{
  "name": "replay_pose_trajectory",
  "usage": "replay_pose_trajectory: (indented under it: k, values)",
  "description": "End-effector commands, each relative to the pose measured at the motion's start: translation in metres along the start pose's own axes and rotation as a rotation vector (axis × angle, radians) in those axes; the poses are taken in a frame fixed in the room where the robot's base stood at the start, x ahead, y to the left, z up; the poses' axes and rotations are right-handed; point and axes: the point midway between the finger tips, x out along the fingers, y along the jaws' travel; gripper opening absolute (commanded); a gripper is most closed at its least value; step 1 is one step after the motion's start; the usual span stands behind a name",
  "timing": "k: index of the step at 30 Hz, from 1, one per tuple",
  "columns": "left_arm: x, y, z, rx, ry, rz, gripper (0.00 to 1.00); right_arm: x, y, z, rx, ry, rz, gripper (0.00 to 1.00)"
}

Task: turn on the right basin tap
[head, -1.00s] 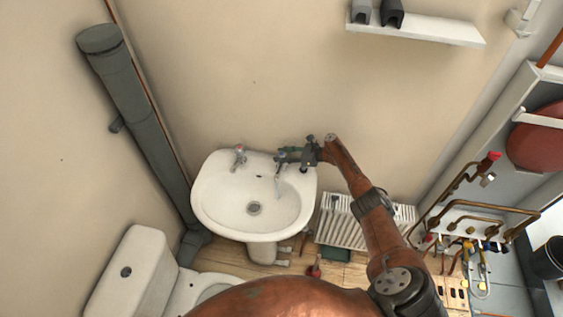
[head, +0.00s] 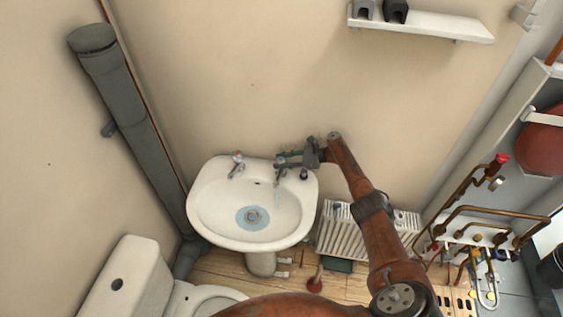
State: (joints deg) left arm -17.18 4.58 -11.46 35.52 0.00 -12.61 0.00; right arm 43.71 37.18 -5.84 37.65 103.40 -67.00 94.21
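The white basin (head: 212,222) stands against the wall with two chrome taps at its back edge. The right basin tap (head: 279,174) has a thin pale-blue stream falling from its spout, and blue water lies around the drain (head: 253,216). My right gripper (head: 283,160) is at the top of this tap, its fingers pointing left over the handle and hiding most of it. I cannot tell whether the fingers grip it. The left basin tap (head: 236,165) stands free, with no stream visible. My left gripper is not in view.
A toilet (head: 140,275) stands at the lower left and a grey waste pipe (head: 135,125) runs up the left wall. A white radiator (head: 340,232) is right of the basin. Copper pipework (head: 490,212) is at the right. A shelf (head: 440,25) hangs above.

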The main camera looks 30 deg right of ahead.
Motion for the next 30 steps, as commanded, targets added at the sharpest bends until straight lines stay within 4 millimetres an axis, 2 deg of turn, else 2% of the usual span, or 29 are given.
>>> replay_pose_trajectory:
  k: [1,8,18,23,30]
  values:
    - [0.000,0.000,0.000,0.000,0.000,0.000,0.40,0.002,0.000,0.004,-0.003,-0.006,0.000,0.37]
    - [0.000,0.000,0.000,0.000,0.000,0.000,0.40,0.001,0.000,0.002,-0.001,-0.003,0.000,0.52]
    - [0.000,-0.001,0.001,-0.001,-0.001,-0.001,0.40,-0.004,-0.001,0.001,-0.002,-0.001,-0.001,0.52]
    - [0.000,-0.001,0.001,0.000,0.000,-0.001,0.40,-0.024,0.000,-0.001,-0.003,0.001,-0.002,0.52]
    - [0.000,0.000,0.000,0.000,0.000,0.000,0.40,-0.076,-0.001,-0.001,-0.003,0.000,-0.002,0.52]
